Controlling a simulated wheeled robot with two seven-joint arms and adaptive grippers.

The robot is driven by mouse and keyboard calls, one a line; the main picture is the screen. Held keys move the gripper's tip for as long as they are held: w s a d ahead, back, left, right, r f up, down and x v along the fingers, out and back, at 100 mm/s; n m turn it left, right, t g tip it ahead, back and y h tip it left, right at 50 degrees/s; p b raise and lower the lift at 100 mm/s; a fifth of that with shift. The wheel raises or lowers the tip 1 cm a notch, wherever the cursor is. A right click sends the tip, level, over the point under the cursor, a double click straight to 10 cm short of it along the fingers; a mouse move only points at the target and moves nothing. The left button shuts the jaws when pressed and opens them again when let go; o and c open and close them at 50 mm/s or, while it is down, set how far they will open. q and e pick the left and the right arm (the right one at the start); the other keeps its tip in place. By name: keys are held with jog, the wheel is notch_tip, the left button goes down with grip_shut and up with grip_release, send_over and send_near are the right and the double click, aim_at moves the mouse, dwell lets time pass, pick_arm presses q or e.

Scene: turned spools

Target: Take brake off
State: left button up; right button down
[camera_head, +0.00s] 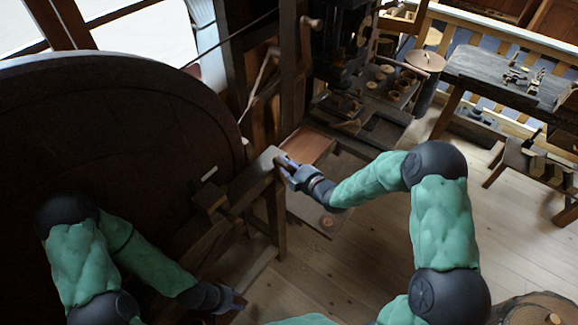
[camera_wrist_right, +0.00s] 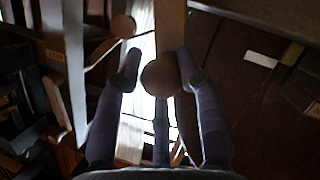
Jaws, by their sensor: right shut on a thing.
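My right gripper (camera_head: 287,168) is at the end of a wooden beam (camera_head: 262,163) beside the large dark wheel. In the right wrist view its fingers (camera_wrist_right: 157,68) are on either side of a round wooden knob (camera_wrist_right: 160,78), shut on it. A pale wooden bar (camera_wrist_right: 171,30) runs away behind the knob. The frames do not show for certain whether this knob belongs to the brake. My left gripper (camera_head: 236,301) is low in the head view, near the floor in front of the wheel; its fingers are too small and dark to read.
The large dark wheel (camera_head: 110,130) fills the left side. A machine with a dark frame (camera_head: 345,50) and a shelf of round pieces (camera_head: 390,85) stands at the back. A workbench (camera_head: 500,75) with tools is at the right. The plank floor (camera_head: 370,250) between is mostly clear.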

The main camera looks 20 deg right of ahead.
jog(key=shift+d, duration=0.1)
jog(key=w+d+m+g+b, duration=0.1)
jog(key=w+d+b, duration=0.1)
jog(key=w+d, duration=0.4)
jog(key=shift+w+d+f+m+y, duration=0.3)
jog(key=shift+w+d+f+m, duration=0.15)
jog(key=shift+d, duration=0.95)
jog(key=c, duration=0.9)
grip_release()
jog(key=shift+o, duration=0.2)
jog(key=shift+w+d, duration=0.1)
jog(key=shift+w, duration=0.05)
jog(key=shift+r, duration=0.1)
